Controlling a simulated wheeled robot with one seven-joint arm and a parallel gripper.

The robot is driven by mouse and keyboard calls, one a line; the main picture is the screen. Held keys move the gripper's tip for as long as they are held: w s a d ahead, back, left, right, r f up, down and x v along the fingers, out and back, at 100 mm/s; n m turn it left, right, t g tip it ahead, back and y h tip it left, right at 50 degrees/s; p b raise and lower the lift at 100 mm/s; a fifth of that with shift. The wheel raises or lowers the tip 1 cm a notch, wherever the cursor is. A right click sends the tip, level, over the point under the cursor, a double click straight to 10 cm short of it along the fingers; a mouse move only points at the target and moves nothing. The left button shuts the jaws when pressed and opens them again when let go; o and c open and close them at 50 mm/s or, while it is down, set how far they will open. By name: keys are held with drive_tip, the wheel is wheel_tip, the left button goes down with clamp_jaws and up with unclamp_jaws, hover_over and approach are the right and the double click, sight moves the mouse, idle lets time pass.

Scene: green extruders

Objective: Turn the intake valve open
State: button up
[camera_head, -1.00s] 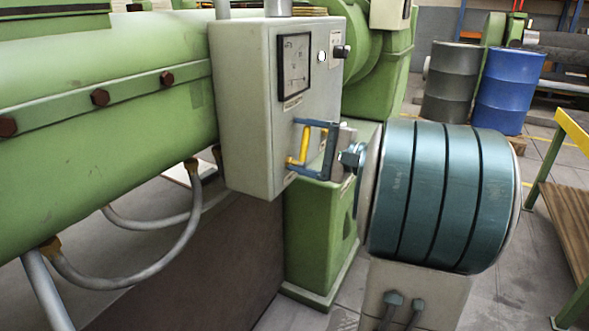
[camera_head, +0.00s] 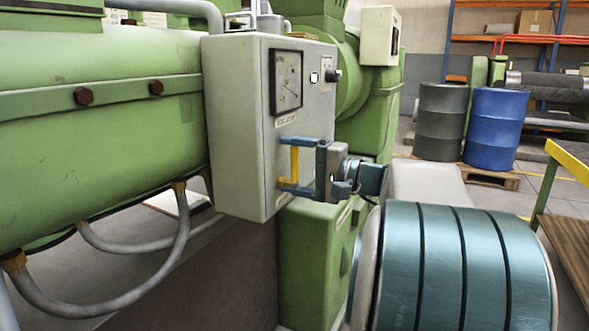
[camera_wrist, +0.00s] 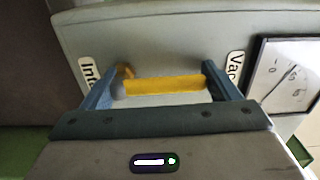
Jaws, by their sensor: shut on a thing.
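The intake valve's yellow handle (camera_head: 294,166) is on the lower front of a pale grey control box (camera_head: 238,130). It stands upright in the head view, with a short yellow part at its lower end. In the wrist view the yellow handle (camera_wrist: 165,86) lies across the picture, its pivot end at left by a label that reads "Int…", partly covered. My gripper (camera_head: 286,164) has its blue fingers at the two ends of the handle and is shut on it lengthwise. In the wrist view my gripper (camera_wrist: 164,84) frames the handle.
A gauge (camera_head: 286,81) and a black knob (camera_head: 334,75) are above the handle on the same box. Green machine bodies (camera_head: 90,130) are beside and behind the box. Grey hoses (camera_head: 150,247) hang below left. A grey drum (camera_head: 440,120) and a blue drum (camera_head: 495,128) stand at the back right.

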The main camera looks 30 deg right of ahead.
drive_tip(key=o, duration=1.3)
drive_tip(key=shift+s+d, duration=0.1)
drive_tip(key=p+v, duration=0.1)
drive_tip(key=v, duration=1.2)
drive_tip(key=shift+s+d, duration=0.2)
drive_tip(key=shift+s, duration=0.1)
